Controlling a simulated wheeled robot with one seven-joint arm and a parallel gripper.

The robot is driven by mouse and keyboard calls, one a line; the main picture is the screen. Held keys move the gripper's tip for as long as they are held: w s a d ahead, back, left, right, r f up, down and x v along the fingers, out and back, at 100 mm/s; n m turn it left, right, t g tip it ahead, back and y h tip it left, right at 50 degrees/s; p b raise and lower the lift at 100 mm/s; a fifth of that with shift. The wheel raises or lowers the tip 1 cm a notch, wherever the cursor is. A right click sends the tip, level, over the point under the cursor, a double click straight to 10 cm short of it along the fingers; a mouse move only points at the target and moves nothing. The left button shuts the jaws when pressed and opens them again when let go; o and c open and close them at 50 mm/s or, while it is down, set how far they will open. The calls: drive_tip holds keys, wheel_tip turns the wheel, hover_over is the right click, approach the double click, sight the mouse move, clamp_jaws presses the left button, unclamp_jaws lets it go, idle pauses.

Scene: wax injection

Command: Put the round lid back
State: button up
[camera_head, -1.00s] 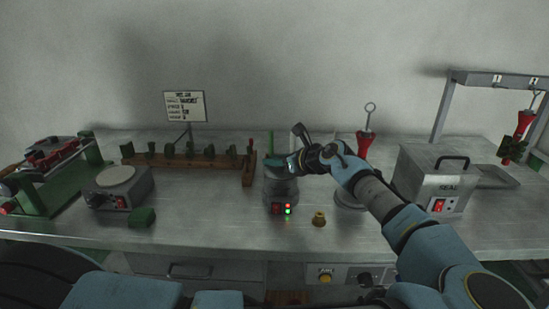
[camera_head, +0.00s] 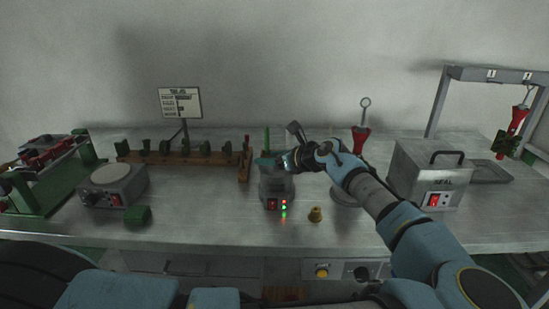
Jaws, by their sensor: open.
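A dark grey cylindrical pot (camera_head: 276,190) with a small switch panel and lit red and green lights stands in the middle of the bench. My gripper (camera_head: 284,160) is at the pot's upper rim, reaching in from the right. Its fingers are small and dark in this view, and they hide part of the pot's top. I cannot make out the round lid for certain. A small brass-coloured knobbed piece (camera_head: 315,214) sits on the bench in front and to the right of the pot.
A wooden rack (camera_head: 185,158) with green pieces stands at the back left. A round-plated device (camera_head: 113,185) and a green block (camera_head: 137,215) are at left. A metal SEAL box (camera_head: 432,177) stands at right, a red tool (camera_head: 360,140) behind my arm. The front bench is mostly clear.

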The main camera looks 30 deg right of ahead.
drive_tip(key=shift+s+r, duration=0.15)
drive_tip(key=shift+r, duration=0.15)
drive_tip(key=p+v, duration=0.1)
drive_tip(key=v, duration=0.5)
drive_tip(key=shift+d+f, duration=0.1)
drive_tip(key=shift+f, duration=0.05)
drive_tip(key=shift+f+b, duration=0.35)
drive_tip(key=shift+b, duration=0.7)
drive_tip(key=shift+d+b, duration=0.3)
drive_tip(key=shift+b, duration=0.3)
drive_tip(key=d+b, duration=0.1)
drive_tip(key=b, duration=0.3)
drive_tip(key=shift+s+b, duration=0.15)
drive_tip(key=shift+b, duration=0.25)
drive_tip(key=b, duration=0.3)
drive_tip(key=shift+s+d+r+b, duration=0.1)
drive_tip(key=shift+s+r+b, duration=0.1)
drive_tip(key=shift+b, duration=0.1)
drive_tip(key=b, duration=0.6)
drive_tip(key=shift+s+r, duration=0.15)
drive_tip(key=shift+s, duration=0.2)
drive_tip(key=shift+s+b, duration=0.1)
drive_tip(key=shift+b, duration=0.5)
